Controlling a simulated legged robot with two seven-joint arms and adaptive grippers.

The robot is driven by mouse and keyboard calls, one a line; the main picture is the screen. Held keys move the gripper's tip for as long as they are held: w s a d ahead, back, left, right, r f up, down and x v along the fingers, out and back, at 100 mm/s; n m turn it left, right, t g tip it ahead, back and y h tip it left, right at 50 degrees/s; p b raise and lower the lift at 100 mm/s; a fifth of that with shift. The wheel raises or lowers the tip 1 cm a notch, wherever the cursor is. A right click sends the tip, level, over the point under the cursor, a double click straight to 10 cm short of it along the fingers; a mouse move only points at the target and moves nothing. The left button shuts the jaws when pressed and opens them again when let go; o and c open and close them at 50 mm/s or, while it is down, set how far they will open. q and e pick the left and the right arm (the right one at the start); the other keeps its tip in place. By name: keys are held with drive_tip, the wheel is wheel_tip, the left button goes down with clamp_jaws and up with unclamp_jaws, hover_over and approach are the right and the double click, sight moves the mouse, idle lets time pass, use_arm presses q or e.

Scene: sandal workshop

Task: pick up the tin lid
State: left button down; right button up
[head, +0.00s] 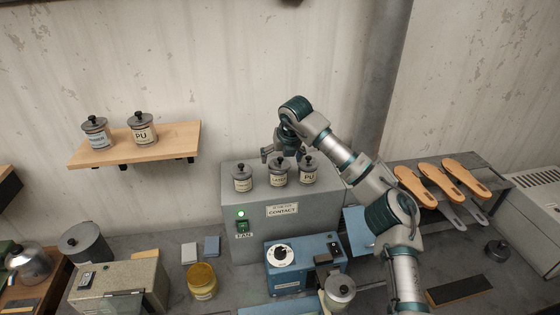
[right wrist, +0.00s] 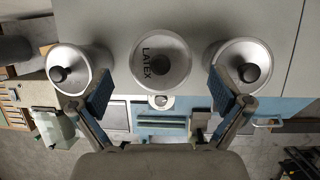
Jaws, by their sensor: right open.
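Three grey tins with black-knobbed lids stand in a row on the grey contact cabinet (head: 308,215): left (head: 242,179), middle (head: 279,172) and right (head: 308,171). In the right wrist view the middle tin (right wrist: 176,72) reads LATEX, and its lid has a dark knob. My right gripper (head: 282,152) is open above this row. In the right wrist view its fingers (right wrist: 161,92) stand apart, one toward each side of the middle tin, with nothing between them. A dark, round, knobbed piece (head: 498,250), perhaps a loose lid, lies on the bench at right. My left gripper is out of view.
Two more lidded tins stand on the wooden wall shelf (head: 150,143). A blue machine (head: 305,265) and another lidded tin (head: 340,289) stand in front of the cabinet. A yellow jar (head: 202,281) stands at left.

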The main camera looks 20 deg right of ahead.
drive_tip(key=shift+w+f, duration=0.35)
drive_tip(key=shift+f, duration=0.25)
drive_tip(key=shift+s+d, duration=0.15)
drive_tip(key=shift+s, duration=0.05)
drive_tip(key=c, duration=1.1)
drive_tip(key=shift+c, duration=0.2)
drive_tip(key=shift+f, duration=0.1)
